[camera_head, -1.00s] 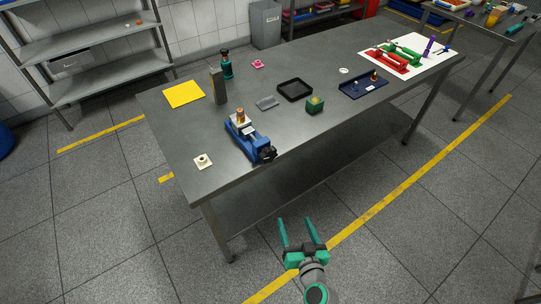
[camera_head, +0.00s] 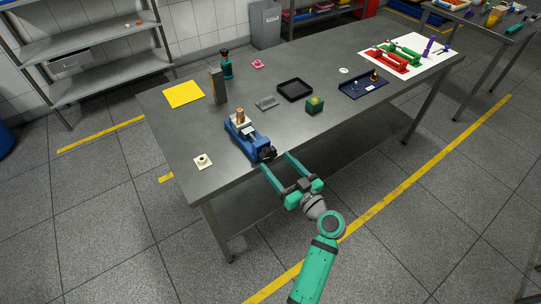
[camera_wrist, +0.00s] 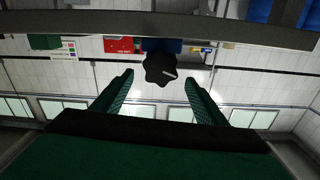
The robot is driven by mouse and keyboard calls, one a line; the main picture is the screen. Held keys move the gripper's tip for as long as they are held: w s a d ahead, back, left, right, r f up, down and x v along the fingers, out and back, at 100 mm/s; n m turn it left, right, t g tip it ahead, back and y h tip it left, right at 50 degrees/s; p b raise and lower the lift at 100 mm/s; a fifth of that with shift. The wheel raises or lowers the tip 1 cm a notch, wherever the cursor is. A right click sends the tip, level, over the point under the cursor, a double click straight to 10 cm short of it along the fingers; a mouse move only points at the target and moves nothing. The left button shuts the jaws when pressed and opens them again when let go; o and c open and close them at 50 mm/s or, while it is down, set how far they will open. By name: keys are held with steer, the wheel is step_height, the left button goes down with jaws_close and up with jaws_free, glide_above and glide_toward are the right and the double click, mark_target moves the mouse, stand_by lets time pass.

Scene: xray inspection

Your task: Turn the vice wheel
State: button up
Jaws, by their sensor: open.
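The blue vice (camera_head: 245,138) stands near the front edge of the table, holding a copper-coloured piece (camera_head: 240,117) upright. Its black wheel (camera_head: 267,154) faces the front edge. In the wrist view the lobed black wheel (camera_wrist: 159,70) shows between and slightly above my two green fingers, with a pale mark on its face. My gripper (camera_head: 275,160) is open and empty, its fingertips close to the wheel, one on each side as seen. In the wrist view the fingers (camera_wrist: 158,79) are spread apart; contact with the wheel cannot be told.
The floor in front of the table is clear.

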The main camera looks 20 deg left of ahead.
mark_target(271, 156)
steer(key=x, duration=0.5)
steer(key=shift+d+f, duration=0.1)
steer(key=shift+s, duration=0.15)
steer(key=c, duration=1)
